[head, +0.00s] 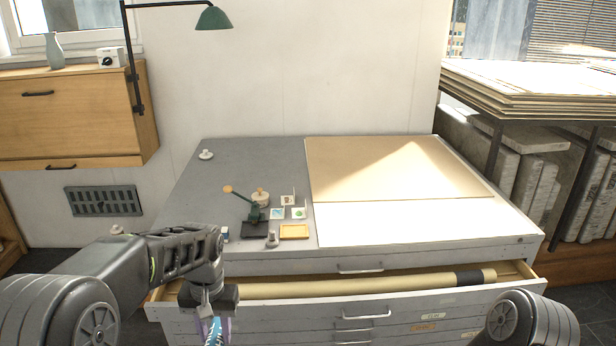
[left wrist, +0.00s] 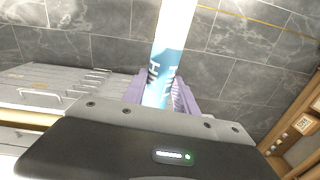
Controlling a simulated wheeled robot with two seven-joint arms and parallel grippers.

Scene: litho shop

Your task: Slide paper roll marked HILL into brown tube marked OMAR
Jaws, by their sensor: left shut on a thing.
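The purple fingers sit on either side of the band, and the white part extends away over the floor. In the head view the gripper (head: 214,328) is at the lower left, in front of the cabinet, with the roll mostly cut off below. My right gripper is out of view.
The grey flat-file cabinet (head: 240,165) carries a large brown sheet (head: 385,165), a yellow tray (head: 294,231) and small tools at its front left. The open drawer (head: 520,284) sticks out towards me. A stack of boards (head: 530,85) stands at the right.

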